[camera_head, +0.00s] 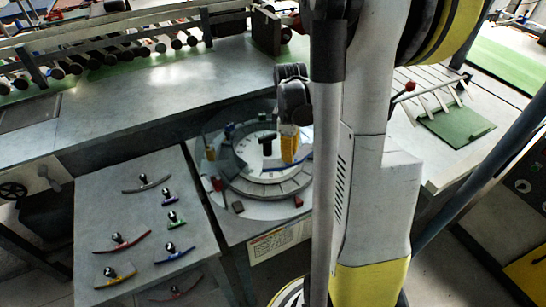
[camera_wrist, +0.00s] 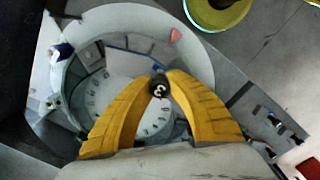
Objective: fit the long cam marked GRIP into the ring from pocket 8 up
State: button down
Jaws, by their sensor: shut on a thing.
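My gripper (camera_wrist: 159,88) is shut on the black knob (camera_wrist: 159,84) of a cam. In the head view my gripper (camera_head: 288,158) is over the round ring (camera_head: 242,180). A long blue-edged strip (camera_head: 287,168) shows just under the fingertips, seemingly the held cam. In the wrist view the ring (camera_wrist: 190,50) surrounds a white numbered dial (camera_wrist: 112,92). I cannot read a GRIP marking or the pocket numbers clearly, nor tell whether the cam is seated or above the ring. The fingers hide part of the ring.
Several loose cams with black knobs lie on the grey table at left, including a red one (camera_head: 122,242), a green one (camera_head: 176,221) and a grey one (camera_head: 147,186). Small coloured pieces sit around the ring, such as a red one (camera_head: 298,202). A dark post (camera_head: 267,145) stands at the dial.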

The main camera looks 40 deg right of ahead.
jog(key=shift+s+d, duration=0.1)
jog(key=shift+s, duration=0.2)
jog(key=shift+s+f+b, duration=0.1)
jog(key=shift+f+b, duration=0.4)
jog(key=shift+b, duration=0.15)
notch_tip(320, 180, down, 9)
jog(key=b, duration=0.7)
jog(key=shift+f+b, duration=0.4)
jog(key=shift+b, duration=0.25)
jog(key=c, duration=1.3)
grip_release()
jog(key=shift+r, duration=0.1)
